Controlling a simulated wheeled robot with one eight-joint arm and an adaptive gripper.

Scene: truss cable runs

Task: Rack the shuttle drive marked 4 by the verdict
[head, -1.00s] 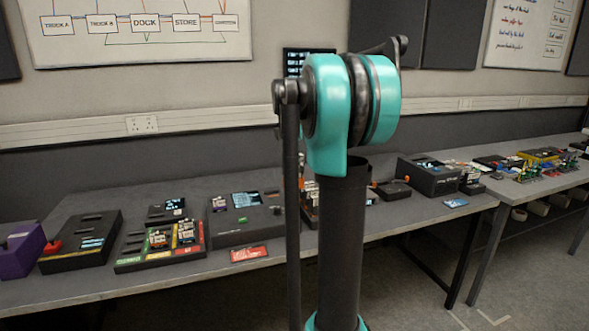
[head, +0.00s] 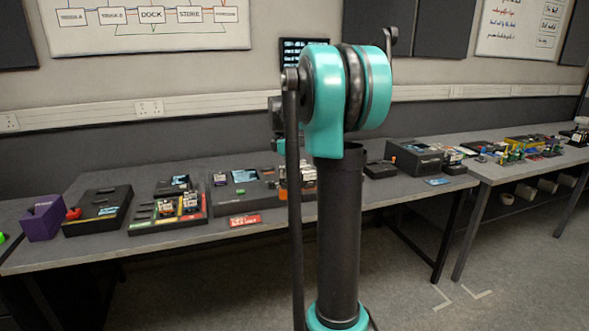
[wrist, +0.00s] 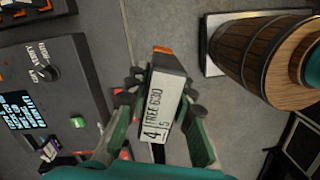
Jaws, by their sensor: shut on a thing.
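The shuttle drive (wrist: 164,108) is a dark block with an orange end and a white label reading "4" and "FREE", with smaller marks. My gripper (wrist: 166,98) is shut on it, with a finger on each side, and holds it over the grey surface in the wrist view. The dark rack (head: 167,226) has green, yellow and red strips and stands on the left bench in the head view. Several small blocks sit in it. The gripper and the held drive are hidden in the head view.
In the wrist view, a dark console (wrist: 50,85) with a knob, a lit screen and a green button lies left of my gripper. On the bench are a purple holder (head: 42,219), a black box (head: 97,221) and a red card (head: 245,221). Open floor lies in front.

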